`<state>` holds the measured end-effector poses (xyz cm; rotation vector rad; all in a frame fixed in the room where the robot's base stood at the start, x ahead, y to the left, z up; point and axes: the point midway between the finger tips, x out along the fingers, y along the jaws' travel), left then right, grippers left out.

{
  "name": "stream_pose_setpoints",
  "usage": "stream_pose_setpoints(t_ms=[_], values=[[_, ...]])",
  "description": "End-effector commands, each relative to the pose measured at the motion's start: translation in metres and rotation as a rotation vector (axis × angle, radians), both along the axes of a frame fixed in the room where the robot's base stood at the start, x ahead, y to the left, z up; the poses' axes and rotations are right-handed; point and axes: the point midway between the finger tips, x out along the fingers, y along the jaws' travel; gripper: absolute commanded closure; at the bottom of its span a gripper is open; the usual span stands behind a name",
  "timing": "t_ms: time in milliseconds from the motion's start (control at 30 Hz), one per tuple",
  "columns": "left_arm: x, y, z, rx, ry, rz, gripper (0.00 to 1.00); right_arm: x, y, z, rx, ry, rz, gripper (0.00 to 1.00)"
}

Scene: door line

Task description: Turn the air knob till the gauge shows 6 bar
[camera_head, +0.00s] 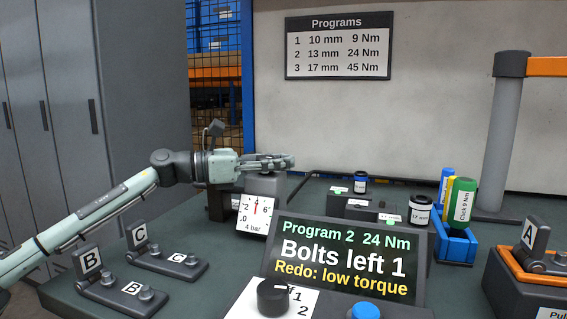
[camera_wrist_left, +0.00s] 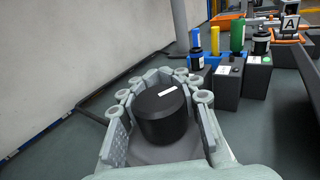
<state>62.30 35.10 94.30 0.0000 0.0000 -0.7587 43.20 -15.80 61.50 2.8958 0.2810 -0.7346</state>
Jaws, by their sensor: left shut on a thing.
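The air knob (camera_wrist_left: 160,118) is a black round cap with a white mark on top. In the left wrist view it sits between the two fingers of my left gripper (camera_wrist_left: 160,100), which are closed on its sides. In the head view my left gripper (camera_head: 268,161) reaches in from the left, level, over the grey air unit (camera_head: 262,184), and its fingers mostly hide the knob. The white gauge (camera_head: 254,215) faces forward below. Its red needle points about straight up, between 2 and 6, with "4 bar" written under it. My right gripper is not in view.
A screen (camera_head: 345,255) reads Program 2, 24 Nm, Bolts left 1, Redo: low torque. A black selector knob (camera_head: 273,297) stands in front. Blocks B (camera_head: 130,290) and C (camera_head: 180,262) lie at the left. A blue holder (camera_head: 456,246) and block A are right.

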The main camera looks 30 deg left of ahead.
Motion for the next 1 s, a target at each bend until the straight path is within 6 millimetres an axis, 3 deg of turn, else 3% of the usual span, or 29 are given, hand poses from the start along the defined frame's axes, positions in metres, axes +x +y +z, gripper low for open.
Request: stream_pose_setpoints(t_ms=[333, 367, 567, 1000], values=[[0.0003, 0.0008, 0.0026, -0.003, -0.004, 0.002, 1.00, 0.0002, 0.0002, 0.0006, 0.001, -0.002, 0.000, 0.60], [0.0004, 0.0009, 0.0026, -0.003, -0.004, 0.002, 0.70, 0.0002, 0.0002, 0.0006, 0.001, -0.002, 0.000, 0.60], [0.0002, 0.0005, 0.0016, -0.002, -0.002, 0.001, 0.46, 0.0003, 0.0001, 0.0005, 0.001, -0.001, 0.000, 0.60], [-0.0042, 0.0051, -0.0010, -0.002, 0.002, 0.002, 0.46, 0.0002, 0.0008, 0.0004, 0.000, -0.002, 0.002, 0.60]])
